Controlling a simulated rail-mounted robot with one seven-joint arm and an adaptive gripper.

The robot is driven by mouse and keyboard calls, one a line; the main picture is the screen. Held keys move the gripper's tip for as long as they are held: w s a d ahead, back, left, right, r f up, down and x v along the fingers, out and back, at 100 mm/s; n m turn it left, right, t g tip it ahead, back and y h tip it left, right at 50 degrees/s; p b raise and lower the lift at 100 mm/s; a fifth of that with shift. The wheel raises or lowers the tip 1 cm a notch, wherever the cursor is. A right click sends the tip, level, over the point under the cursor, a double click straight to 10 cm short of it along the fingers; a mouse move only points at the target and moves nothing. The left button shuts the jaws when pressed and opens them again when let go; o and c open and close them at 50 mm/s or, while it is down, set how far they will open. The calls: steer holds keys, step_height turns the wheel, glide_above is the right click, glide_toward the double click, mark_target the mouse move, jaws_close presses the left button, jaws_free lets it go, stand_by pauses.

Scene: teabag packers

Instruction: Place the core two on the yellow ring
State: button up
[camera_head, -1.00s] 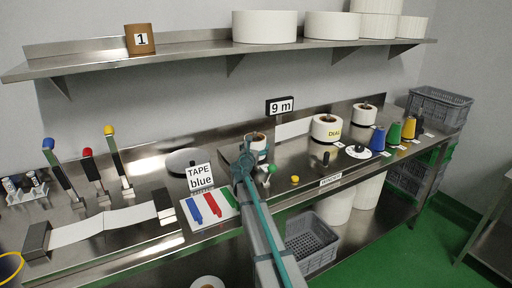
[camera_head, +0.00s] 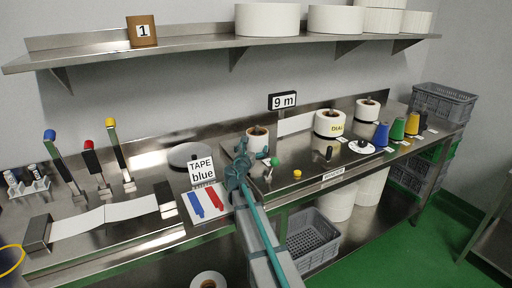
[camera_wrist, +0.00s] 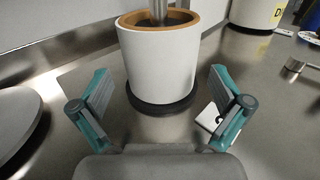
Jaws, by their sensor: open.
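No core marked two can be made out. A white roll with a brown core (camera_head: 257,140) stands upright on a spindle at the middle of the bench. In the wrist view this roll (camera_wrist: 160,62) sits on a dark round base. My gripper (camera_wrist: 157,85) is open and empty, its fingers apart on the near left and near right of the roll. It also shows in the head view (camera_head: 250,168), just in front of the roll. A yellow ring (camera_head: 12,262) is partly in view at the lower left edge of the head view.
More white rolls (camera_head: 329,123) and coloured cones are at the right. A grey crate (camera_head: 312,242) sits below.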

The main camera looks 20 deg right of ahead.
step_height(320, 180, up, 7)
steer(key=shift+w+d, duration=0.15)
stand_by(0.4)
